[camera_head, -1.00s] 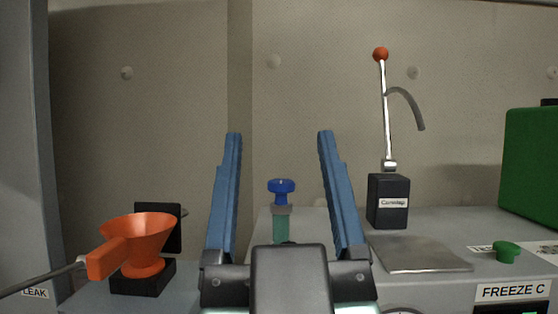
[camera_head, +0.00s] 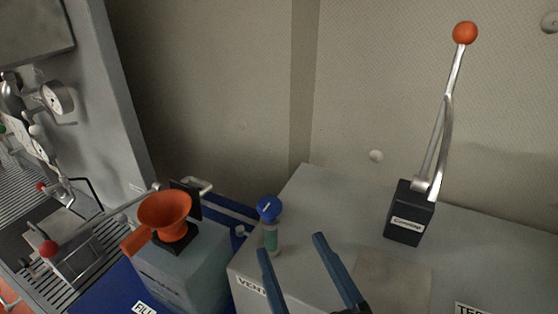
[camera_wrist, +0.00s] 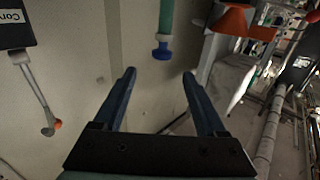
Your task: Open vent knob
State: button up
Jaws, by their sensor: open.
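The vent knob (camera_head: 269,208) is blue and sits on top of a short green-and-grey upright stem (camera_head: 271,240). The stem stands at the near left corner of a grey cabinet with a partly hidden "VENT" label (camera_head: 252,285). My gripper (camera_head: 291,245) has blue fingers spread apart with nothing between them. In the wrist view the blue knob (camera_wrist: 161,52) appears upside down, just beyond the gap between the fingertips (camera_wrist: 159,73). I see no contact.
An orange funnel (camera_head: 165,215) on a black base stands left of the knob. A black box (camera_head: 410,212) with a tall orange-tipped lever (camera_head: 464,33) stands at the right. The wall (camera_head: 220,110) is behind. A flat plate (camera_head: 395,277) lies on the cabinet top.

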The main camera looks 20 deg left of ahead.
aim_at(269, 207)
jog(key=w+a+b, duration=0.1)
jog(key=b, duration=0.1)
jog(key=w+a+b, duration=0.1)
jog(key=b, duration=0.1)
jog(key=shift+f+b, duration=0.3)
jog(key=shift+b, duration=0.05)
jog(key=p+x, duration=0.3)
jog(key=x, duration=0.7)
jog(key=shift+r, duration=0.3)
jog(key=shift+w, duration=0.15)
grip_shut()
